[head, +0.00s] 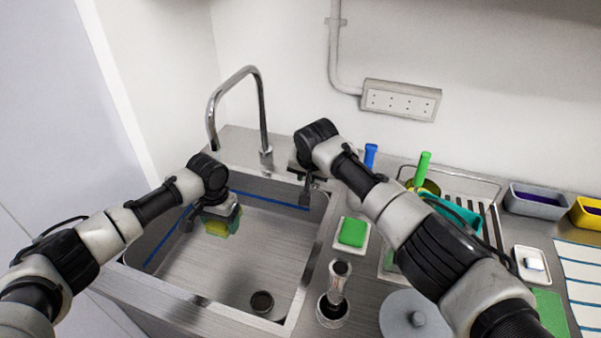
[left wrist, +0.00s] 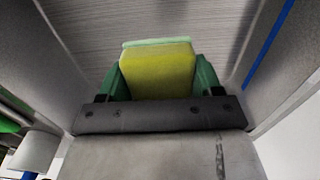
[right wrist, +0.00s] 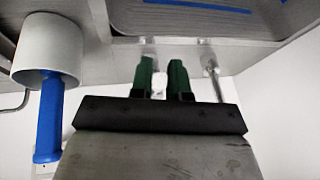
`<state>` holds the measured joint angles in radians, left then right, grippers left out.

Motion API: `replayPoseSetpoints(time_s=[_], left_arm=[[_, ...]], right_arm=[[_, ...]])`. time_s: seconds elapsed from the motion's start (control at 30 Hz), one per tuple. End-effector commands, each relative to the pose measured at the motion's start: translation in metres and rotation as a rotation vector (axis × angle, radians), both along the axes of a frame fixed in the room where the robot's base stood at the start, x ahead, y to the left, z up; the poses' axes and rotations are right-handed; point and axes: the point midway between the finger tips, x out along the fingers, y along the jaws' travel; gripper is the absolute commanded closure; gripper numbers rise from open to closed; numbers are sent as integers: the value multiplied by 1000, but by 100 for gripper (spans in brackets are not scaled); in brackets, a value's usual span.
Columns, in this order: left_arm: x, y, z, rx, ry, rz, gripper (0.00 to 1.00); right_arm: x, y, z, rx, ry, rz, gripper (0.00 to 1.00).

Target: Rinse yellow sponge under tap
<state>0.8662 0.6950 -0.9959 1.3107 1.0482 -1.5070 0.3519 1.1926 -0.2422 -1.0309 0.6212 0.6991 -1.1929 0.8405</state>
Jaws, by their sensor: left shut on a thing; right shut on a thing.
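The yellow sponge (left wrist: 157,72), with a pale green layer along its far edge, is between the green fingers of my left gripper (left wrist: 160,80). The head view shows the left gripper (head: 218,222) shut on it, low inside the sink, below the tap's spout. The metal tap (head: 262,100) arches up behind the sink. No water stream shows. My right gripper (head: 306,188) is at the sink's back right rim, right of the tap base. In the right wrist view its green fingers (right wrist: 162,78) close on a small pale piece, seemingly the tap's lever; most of it is hidden.
The steel sink (head: 215,262) has a drain near its front. A blue-handled tool (head: 370,155) stands behind my right arm.

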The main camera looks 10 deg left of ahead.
Motion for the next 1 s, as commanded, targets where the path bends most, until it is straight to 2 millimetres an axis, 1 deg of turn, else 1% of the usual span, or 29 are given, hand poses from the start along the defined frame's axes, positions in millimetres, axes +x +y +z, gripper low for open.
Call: replayPoseSetpoints(time_s=[0.1,0.4,0.43,0.57,0.6,0.87,1.0], left_arm=[[0,0,0,0,0,0,61],[0,0,0,0,0,0,61],[0,0,0,0,0,0,61],[0,0,0,0,0,0,61],[0,0,0,0,0,0,61],[0,0,0,0,0,0,61],[0,0,0,0,0,0,61]], right_arm=[[-1,-7,-2,0,4,37,100],[-1,-8,-2,-4,2,45,100],[-1,-8,-2,-4,3,44,81],[0,-8,-2,-4,3,44,61],[0,-8,-2,-4,2,44,59],[0,-8,0,-1,1,44,59],[-3,-9,7,0,1,45,59]])
